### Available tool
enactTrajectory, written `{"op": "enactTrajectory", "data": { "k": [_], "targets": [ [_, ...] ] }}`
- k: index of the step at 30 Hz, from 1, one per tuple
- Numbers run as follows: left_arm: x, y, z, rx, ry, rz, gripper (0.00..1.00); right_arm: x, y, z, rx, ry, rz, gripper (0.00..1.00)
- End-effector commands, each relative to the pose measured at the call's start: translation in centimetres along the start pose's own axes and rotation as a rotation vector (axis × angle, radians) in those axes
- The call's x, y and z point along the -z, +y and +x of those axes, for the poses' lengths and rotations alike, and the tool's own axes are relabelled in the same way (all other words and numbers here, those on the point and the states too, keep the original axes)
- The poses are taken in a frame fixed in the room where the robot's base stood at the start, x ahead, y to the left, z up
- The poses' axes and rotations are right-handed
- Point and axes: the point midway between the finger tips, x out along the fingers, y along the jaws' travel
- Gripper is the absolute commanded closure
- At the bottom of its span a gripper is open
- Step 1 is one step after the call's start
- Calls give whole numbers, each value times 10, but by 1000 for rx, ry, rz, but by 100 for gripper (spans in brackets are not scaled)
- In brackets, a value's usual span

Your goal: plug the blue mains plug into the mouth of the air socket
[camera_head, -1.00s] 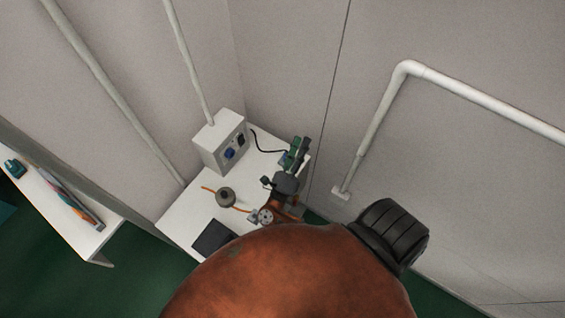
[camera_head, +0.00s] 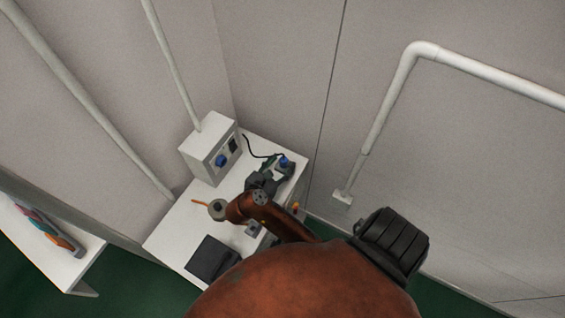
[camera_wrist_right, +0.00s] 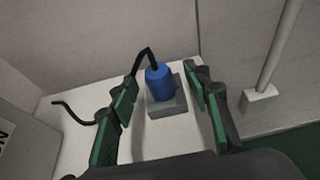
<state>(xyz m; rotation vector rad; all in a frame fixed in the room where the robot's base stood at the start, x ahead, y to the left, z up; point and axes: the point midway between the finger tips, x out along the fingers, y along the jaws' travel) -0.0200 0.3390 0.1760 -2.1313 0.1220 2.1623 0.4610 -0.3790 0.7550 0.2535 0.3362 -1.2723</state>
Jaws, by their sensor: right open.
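The blue mains plug (camera_head: 284,159) is at the far right corner of the white table. In the right wrist view the plug (camera_wrist_right: 158,82) stands upright on a small grey block (camera_wrist_right: 168,106), with a black cable leaving its top. My right gripper (camera_head: 280,170) is at the plug. In its wrist view the gripper (camera_wrist_right: 161,85) is open, with one green-padded finger on each side of the plug and gaps between. A pale box on the table has a blue round outlet (camera_head: 220,160) and a dark outlet (camera_head: 233,145); I cannot tell which is the air socket. My left gripper is out of view.
The pale box (camera_head: 199,151) stands against the wall. A round grey item (camera_head: 217,209) and a dark flat pad (camera_head: 212,257) lie on the white table (camera_head: 170,238). A wall pipe (camera_head: 377,135) rises right of the table. Another table (camera_head: 70,272) is at left.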

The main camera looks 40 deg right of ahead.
Motion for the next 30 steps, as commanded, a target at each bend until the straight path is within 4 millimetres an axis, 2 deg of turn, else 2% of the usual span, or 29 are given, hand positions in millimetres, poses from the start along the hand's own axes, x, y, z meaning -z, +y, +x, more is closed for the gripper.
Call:
{"op": "enactTrajectory", "data": {
  "k": [1,4,12,30],
  "targets": [
    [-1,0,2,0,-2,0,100,1,0,8,0,-4,-2,56],
    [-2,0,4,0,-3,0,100,1,1,17,-1,-2,-1,56],
    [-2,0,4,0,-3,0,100,0,0,20,-1,1,-1,56],
    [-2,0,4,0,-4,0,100,1,0,20,-1,0,-2,96]
  ]
}}
